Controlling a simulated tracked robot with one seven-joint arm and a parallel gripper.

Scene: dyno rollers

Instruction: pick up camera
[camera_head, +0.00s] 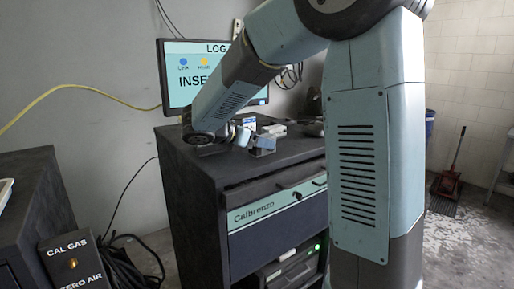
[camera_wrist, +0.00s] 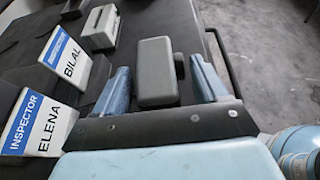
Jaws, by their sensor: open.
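A grey box-shaped thing with rounded edges, which looks like the camera (camera_wrist: 155,72), lies on the dark cabinet top in the wrist view. A short black round part, perhaps its lens, sticks out at its right side. My gripper (camera_wrist: 160,68) is open, with one blue finger to the left of the camera and one to its right. Gaps show on both sides, so the fingers do not grip it. In the head view my gripper (camera_head: 253,141) is low over the cabinet top, and I cannot make out the camera there.
Name cards for Elena (camera_wrist: 38,124) and Bilal (camera_wrist: 65,62) stand left of my gripper. A pale grey box (camera_wrist: 100,27) lies beyond them. The dark cabinet (camera_head: 200,190) has its edge close to the right finger. A monitor (camera_head: 177,92) stands behind.

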